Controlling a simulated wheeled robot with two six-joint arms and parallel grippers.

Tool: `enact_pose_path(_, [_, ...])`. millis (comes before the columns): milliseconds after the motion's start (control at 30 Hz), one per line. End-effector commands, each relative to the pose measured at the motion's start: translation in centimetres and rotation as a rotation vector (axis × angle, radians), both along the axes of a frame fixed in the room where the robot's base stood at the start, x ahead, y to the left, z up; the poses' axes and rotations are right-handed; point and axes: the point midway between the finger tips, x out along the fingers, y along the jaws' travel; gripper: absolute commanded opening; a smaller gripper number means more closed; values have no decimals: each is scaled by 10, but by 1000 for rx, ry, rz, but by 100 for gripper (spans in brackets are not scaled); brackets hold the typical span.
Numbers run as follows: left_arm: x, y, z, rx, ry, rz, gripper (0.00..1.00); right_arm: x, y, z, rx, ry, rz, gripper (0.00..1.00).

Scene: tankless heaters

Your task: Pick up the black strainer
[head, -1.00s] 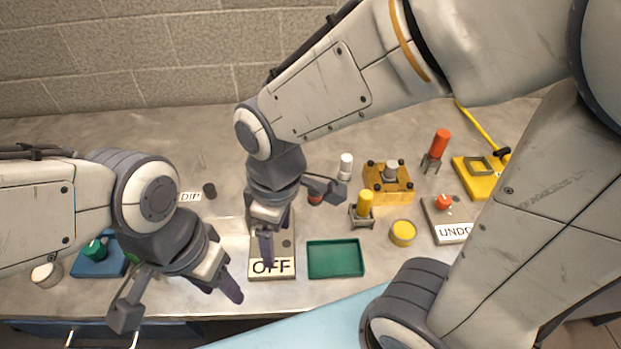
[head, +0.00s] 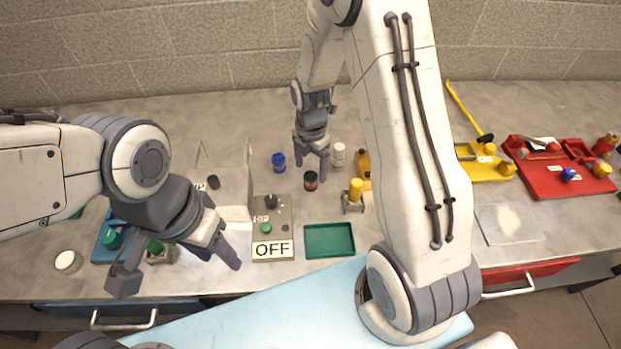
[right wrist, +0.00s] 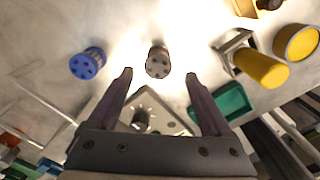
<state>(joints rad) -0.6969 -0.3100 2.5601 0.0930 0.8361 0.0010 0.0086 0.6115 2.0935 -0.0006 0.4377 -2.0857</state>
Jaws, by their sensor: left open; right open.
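The black strainer (head: 310,181) is a small dark cylinder with a reddish band, upright on the grey bench. In the right wrist view its holed top (right wrist: 158,64) lies between and just beyond my right fingertips. My right gripper (head: 312,162) is open and empty, pointing down just behind and above the strainer in the head view. It also shows in the right wrist view (right wrist: 158,75), with no visible contact. My left gripper (head: 223,245) is open and empty at the left, left of the OFF panel.
A blue strainer (head: 279,162) stands left of the black one, and a white cylinder (head: 338,154) stands to its right. A yellow-topped fixture (head: 355,193), a green tray (head: 330,240) and the OFF panel (head: 272,229) are nearby. A clear upright sheet stands left of the panel.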

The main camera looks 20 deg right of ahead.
Motion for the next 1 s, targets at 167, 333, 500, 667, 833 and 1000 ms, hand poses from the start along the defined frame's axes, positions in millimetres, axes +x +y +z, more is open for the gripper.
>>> enact_pose_path(167, [0,0,4,0,0,0,50,0,1,-11,0,0,-1,83])
enact_pose_path(333, [0,0,15,0,0,1,50,1,1,-29,0,4,-1,83])
enact_pose_path(500, [0,0,21,0,0,1,50,2,1,-51,0,2,-1,83])
enact_pose_path(667, [0,0,21,0,0,1,50,2,1,-60,0,-1,-1,83])
enact_pose_path(833, [0,0,21,0,0,1,50,3,1,-61,0,-2,-1,83])
enact_pose_path(1000, [0,0,21,0,0,1,50,2,1,-60,0,-1,-1,30])
